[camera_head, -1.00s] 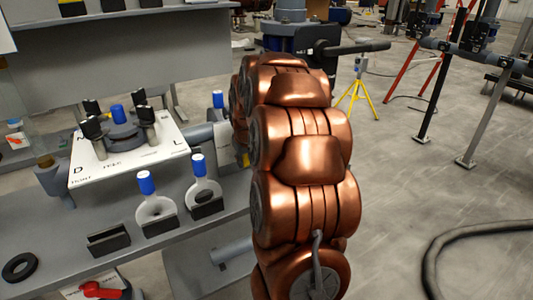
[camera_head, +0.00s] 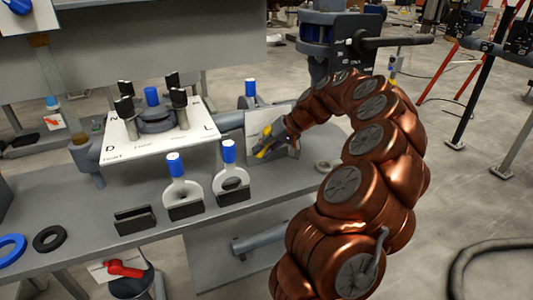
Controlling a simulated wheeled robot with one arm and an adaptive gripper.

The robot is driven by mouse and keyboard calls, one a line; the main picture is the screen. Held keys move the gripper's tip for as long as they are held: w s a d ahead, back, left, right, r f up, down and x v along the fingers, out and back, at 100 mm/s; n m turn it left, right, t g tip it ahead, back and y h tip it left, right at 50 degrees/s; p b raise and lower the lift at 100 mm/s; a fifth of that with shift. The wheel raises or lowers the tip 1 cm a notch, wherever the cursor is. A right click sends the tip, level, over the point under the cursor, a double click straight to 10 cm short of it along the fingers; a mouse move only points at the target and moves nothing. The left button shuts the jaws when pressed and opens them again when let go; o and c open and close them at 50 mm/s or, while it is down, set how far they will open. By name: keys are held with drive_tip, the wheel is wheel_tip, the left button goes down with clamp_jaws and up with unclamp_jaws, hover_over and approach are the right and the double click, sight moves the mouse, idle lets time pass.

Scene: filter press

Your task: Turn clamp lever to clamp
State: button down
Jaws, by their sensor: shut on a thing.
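A small lever with yellow parts (camera_head: 263,154), which I take to be the clamp lever, sits in front of a white plate (camera_head: 259,122) at the right part of the grey bench. My gripper (camera_head: 273,146) is at the end of my copper-coloured arm, which arches over from the right. It is shut on this lever. The fingers and the gripper body hide much of the lever, so its exact angle is hard to tell.
Left of the lever, a white lettered plate (camera_head: 140,148) carries black-topped posts. Blue-capped ring pieces (camera_head: 177,185) stand in holders on the grey bench (camera_head: 105,205). A black ring (camera_head: 49,239) lies at left. A black bar handle (camera_head: 395,41) juts out behind my arm.

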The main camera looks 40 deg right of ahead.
drive_tip(key=shift+w+a+r+t+y+b, duration=0.1)
drive_tip(key=shift+a+r+t+y+b, duration=0.2)
drive_tip(key=shift+y, duration=0.4)
drive_tip(key=c, duration=0.9)
unclamp_jaws()
drive_tip(key=shift+r, duration=0.1)
drive_tip(key=v, duration=1.1)
drive_tip(key=shift+s+d+r, duration=0.15)
drive_tip(key=shift+s+d, duration=0.15)
